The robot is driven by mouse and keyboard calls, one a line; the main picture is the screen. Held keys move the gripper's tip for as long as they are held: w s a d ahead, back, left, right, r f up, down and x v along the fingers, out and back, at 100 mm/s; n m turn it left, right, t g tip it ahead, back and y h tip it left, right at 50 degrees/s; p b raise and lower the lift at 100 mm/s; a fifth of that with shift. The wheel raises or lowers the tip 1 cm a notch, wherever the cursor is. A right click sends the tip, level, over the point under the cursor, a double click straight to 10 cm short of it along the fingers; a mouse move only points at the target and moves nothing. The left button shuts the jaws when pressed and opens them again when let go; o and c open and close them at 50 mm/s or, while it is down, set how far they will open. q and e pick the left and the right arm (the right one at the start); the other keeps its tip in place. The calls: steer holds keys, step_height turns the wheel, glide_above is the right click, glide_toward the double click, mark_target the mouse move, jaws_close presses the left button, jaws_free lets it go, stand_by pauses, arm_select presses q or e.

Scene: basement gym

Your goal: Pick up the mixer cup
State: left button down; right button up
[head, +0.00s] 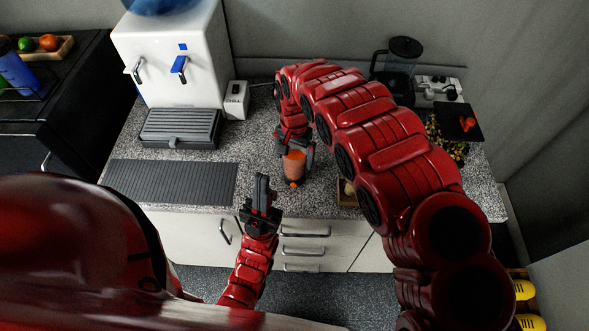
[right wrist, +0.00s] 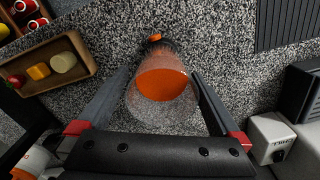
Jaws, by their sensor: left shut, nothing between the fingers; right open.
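The mixer cup (head: 294,166) is clear with orange contents and a dark and orange end. It is on the speckled counter near its front edge. In the right wrist view the mixer cup (right wrist: 162,84) lies between the two spread fingers of my right gripper (right wrist: 160,95), with a gap visible on each side. In the head view my right gripper (head: 296,150) is around the cup, partly hidden by my arm.
A water dispenser (head: 175,60) with a grey drip tray (head: 180,128) stands at the back left. A ribbed dark mat (head: 170,182) lies left of the cup. A blender (head: 399,62) is at the back right. A wooden tray (right wrist: 84,50) with small items is beside the cup.

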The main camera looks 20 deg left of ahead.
steer(key=shift+w+a+f+p, duration=0.1)
steer(key=shift+f+p, duration=0.2)
steer(key=shift+p, duration=0.05)
steer(key=shift+f+p, duration=0.5)
steer(key=shift+f, duration=0.35)
steer(key=shift+w+f, duration=0.1)
steer(key=shift+f, duration=0.9)
jaws_close()
